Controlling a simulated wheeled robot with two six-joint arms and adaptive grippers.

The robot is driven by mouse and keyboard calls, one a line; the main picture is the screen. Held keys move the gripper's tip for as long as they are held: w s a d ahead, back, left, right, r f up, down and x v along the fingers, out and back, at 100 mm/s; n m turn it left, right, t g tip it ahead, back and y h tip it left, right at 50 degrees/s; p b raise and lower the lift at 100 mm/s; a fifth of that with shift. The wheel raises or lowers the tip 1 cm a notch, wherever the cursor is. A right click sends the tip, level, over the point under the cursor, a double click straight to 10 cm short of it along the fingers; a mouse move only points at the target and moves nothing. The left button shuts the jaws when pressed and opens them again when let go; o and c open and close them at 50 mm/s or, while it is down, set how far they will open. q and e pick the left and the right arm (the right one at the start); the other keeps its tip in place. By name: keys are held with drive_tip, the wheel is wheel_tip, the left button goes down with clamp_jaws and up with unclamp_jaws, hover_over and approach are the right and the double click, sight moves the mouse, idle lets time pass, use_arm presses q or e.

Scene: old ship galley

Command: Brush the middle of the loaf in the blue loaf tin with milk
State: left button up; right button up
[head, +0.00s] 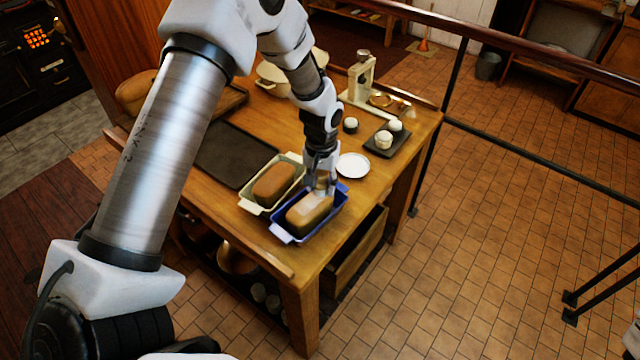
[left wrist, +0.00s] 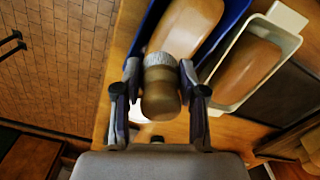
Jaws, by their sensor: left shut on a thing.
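The blue loaf tin (head: 336,207) stands near the table's front right corner with a brown loaf (head: 303,217) in it; the loaf also shows in the left wrist view (left wrist: 190,25). My left gripper (head: 321,184) is shut on a brush with a thick round wooden handle and pale bristles (left wrist: 160,59). The bristles are at the loaf, toward its far end in the head view; I cannot tell if they touch. A paler patch shows on the loaf's top. A white saucer (head: 353,166) sits behind the tin; its contents are unclear. My right gripper is out of view.
A cream loaf tin (head: 247,208) with another loaf (head: 273,184) stands close left of the blue tin. A dark tray (head: 226,152) lies farther left. Small white pots (head: 384,140) and a pale upright device (head: 361,76) stand behind. The table edge is close to the blue tin.

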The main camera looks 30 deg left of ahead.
sight(321, 175)
use_arm(q)
drive_tip(key=r+p, duration=0.1)
drive_tip(key=r, duration=0.2)
drive_tip(key=shift+s+d+p, duration=0.1)
drive_tip(key=shift+d+p, duration=0.1)
drive_tip(key=shift+p, duration=0.2)
drive_tip(key=shift+r+p, duration=0.4)
drive_tip(key=shift+r, duration=0.05)
drive_tip(key=shift+a, duration=0.15)
